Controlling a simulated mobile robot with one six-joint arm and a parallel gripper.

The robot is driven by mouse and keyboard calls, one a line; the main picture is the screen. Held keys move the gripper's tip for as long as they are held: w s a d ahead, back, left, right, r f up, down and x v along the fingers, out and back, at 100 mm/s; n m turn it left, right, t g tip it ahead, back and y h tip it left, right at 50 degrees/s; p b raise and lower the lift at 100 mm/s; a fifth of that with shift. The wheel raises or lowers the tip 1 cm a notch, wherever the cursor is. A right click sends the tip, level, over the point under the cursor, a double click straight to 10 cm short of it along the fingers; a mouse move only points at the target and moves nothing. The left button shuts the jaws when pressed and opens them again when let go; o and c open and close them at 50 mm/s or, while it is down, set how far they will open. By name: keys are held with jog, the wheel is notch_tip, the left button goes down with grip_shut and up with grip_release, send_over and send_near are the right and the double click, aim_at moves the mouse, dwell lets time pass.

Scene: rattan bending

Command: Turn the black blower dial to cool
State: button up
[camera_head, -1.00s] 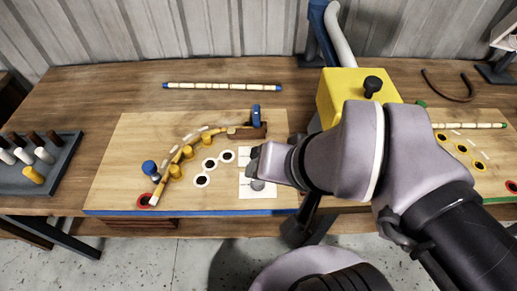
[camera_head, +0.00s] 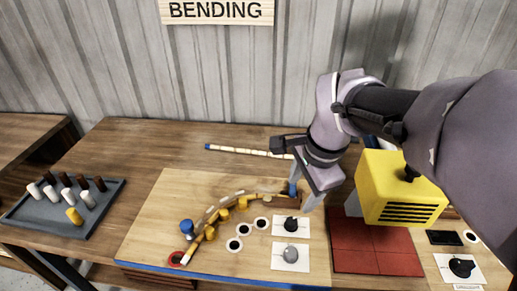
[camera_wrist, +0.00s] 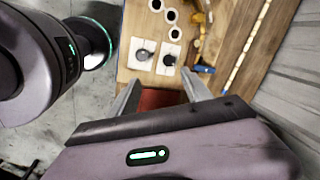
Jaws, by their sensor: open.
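Two dials sit on white cards at the right of the wooden board (camera_head: 150,235). The rear one is a black dial (camera_head: 291,224) and the front one a grey dial (camera_head: 290,254). The wrist view shows the black dial (camera_wrist: 169,60) beside the grey dial (camera_wrist: 143,55), beyond my fingertips. Another black dial (camera_head: 461,267) sits on a white card at the far right; I cannot read its marks or tell which dial is the blower's. My gripper (camera_head: 309,200) is open and empty above the board's back right; it also shows in the wrist view (camera_wrist: 162,88).
A bent rattan strip (camera_head: 211,220) curves around yellow pegs on the board. A straight pole (camera_head: 237,150) lies behind. A grey tray (camera_head: 100,208) of pegs is at left.

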jog(key=w+f+m+g, duration=0.1)
jog(key=w+f+m, duration=0.2)
jog(key=w, duration=0.3)
jog(key=m+g+h+p, duration=0.1)
jog(key=m+g, duration=0.1)
jog(key=m, duration=0.3)
send_over(292, 221)
notch_tip(292, 221, down, 6)
notch_tip(292, 221, down, 18)
jog(key=b, duration=0.6)
jog(key=shift+r, duration=0.25)
grip_shut()
